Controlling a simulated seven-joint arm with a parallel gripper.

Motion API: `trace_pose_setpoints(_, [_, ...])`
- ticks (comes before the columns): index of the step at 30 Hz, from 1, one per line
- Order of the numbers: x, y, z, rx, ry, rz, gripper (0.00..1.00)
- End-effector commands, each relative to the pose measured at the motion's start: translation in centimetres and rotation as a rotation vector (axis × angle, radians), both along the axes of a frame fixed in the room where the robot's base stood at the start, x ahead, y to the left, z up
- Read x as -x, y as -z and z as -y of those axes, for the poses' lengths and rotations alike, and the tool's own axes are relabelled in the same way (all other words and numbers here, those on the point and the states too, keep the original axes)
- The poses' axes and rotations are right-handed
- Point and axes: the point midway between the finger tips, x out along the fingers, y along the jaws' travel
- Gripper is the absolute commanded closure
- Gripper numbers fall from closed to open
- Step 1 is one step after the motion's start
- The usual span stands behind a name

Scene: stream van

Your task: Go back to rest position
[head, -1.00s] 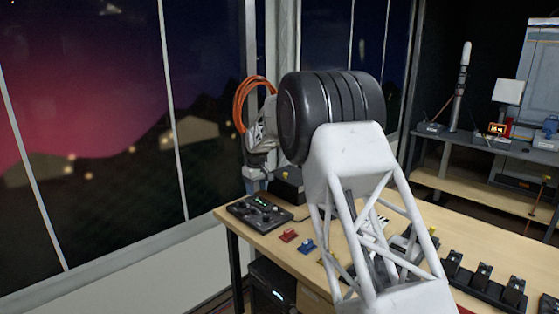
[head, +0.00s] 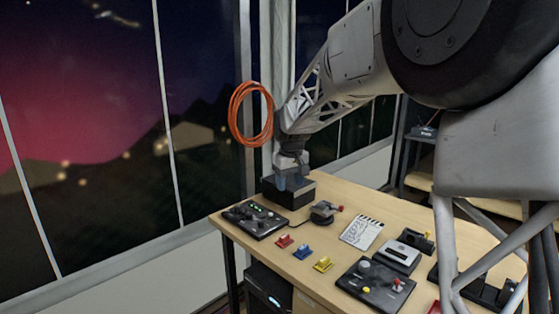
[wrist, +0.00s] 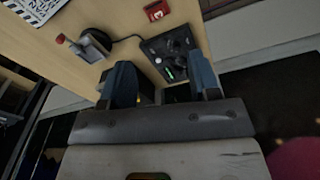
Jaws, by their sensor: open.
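My gripper (head: 293,181) is above the far left corner of the wooden desk (head: 345,207), with its fingers pointing down. Its two blue fingers stand apart with a gap between them, and the wrist view shows them too (wrist: 163,80). I see nothing held between them. A black box (head: 300,194) stands at that corner, right behind or under the fingertips; I cannot tell whether they touch it. My arm reaches across the top right of the head view and hides part of the desk's right side.
A black control panel (head: 255,219) lies near the left edge, with a joystick device (head: 325,211) beside it. Red, blue (head: 303,252) and yellow small blocks lie in front. A clapperboard (head: 362,232) and another controller (head: 375,285) lie rightward. Orange cable (head: 251,113) hangs behind.

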Motion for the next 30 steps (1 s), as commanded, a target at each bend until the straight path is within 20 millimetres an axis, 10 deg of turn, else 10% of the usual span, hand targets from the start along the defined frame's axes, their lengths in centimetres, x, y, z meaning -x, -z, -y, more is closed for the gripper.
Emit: trace_pose_setpoints(30, [25.1, -3.7, 10.5, -0.028, 0.271, 0.076, 0.44])
